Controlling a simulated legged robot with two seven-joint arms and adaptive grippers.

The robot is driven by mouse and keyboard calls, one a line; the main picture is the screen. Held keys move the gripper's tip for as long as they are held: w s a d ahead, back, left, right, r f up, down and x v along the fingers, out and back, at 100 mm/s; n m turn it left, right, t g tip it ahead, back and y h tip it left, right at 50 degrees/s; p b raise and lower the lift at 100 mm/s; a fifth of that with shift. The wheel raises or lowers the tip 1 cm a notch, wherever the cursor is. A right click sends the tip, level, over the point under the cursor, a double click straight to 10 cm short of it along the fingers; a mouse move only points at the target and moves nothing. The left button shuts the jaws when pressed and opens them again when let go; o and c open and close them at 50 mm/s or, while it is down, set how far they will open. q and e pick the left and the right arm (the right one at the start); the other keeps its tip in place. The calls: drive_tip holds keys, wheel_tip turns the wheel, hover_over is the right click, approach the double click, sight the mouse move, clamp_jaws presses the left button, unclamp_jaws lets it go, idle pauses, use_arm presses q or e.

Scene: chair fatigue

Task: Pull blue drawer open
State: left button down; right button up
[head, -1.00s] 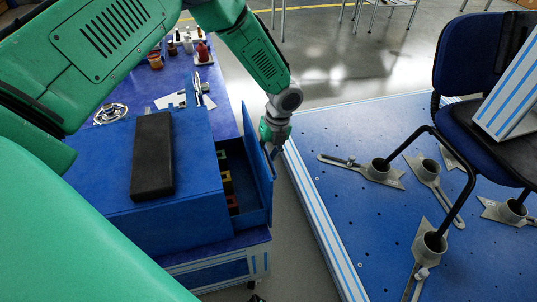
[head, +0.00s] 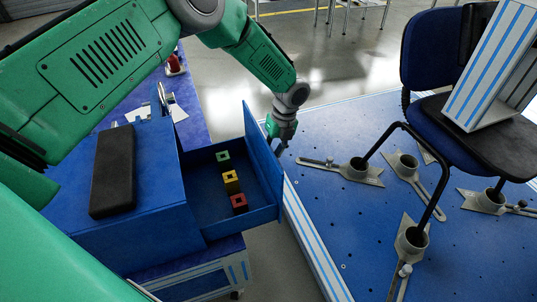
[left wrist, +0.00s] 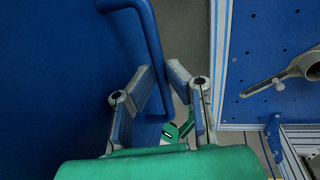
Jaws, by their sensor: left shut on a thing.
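The blue drawer (head: 205,212) is pulled well out of the blue cabinet (head: 156,180). Inside lie a green block (head: 223,157), a yellow block (head: 231,181) and a red block (head: 239,203), each with a dark hole. My left gripper (head: 277,146) is at the outer side of the drawer's front panel. In the left wrist view, its fingers (left wrist: 160,88) are on either side of the blue bar handle (left wrist: 152,45), shut on it. My right gripper does not show.
A black case (head: 113,170) lies on top of the cabinet. To the right is a blue perforated platform (head: 330,215) with metal brackets (head: 358,170) and a blue chair (head: 430,55). A grey floor gap separates drawer and platform.

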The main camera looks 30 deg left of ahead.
use_arm(q)
drive_tip(key=shift+s+a, duration=0.1)
drive_tip(key=shift+s, duration=0.15)
drive_tip(key=c, duration=1.9)
unclamp_jaws()
drive_tip(key=shift+a, duration=0.15)
drive_tip(key=shift+w+d+r, duration=0.1)
drive_tip(key=shift+d+r, duration=0.15)
drive_tip(key=shift+r, duration=0.05)
drive_tip(key=shift+w+d+r, duration=0.2)
drive_tip(key=shift+w+r, duration=0.1)
drive_tip(key=shift+r, duration=1.55)
drive_tip(key=shift+w+d+r, duration=0.15)
drive_tip(key=shift+w+r, duration=0.1)
drive_tip(key=shift+r, duration=1.55)
drive_tip(key=shift+w+d+r, duration=0.2)
drive_tip(key=shift+w+r, duration=0.1)
drive_tip(key=shift+r, duration=1.55)
drive_tip(key=shift+a, duration=0.1)
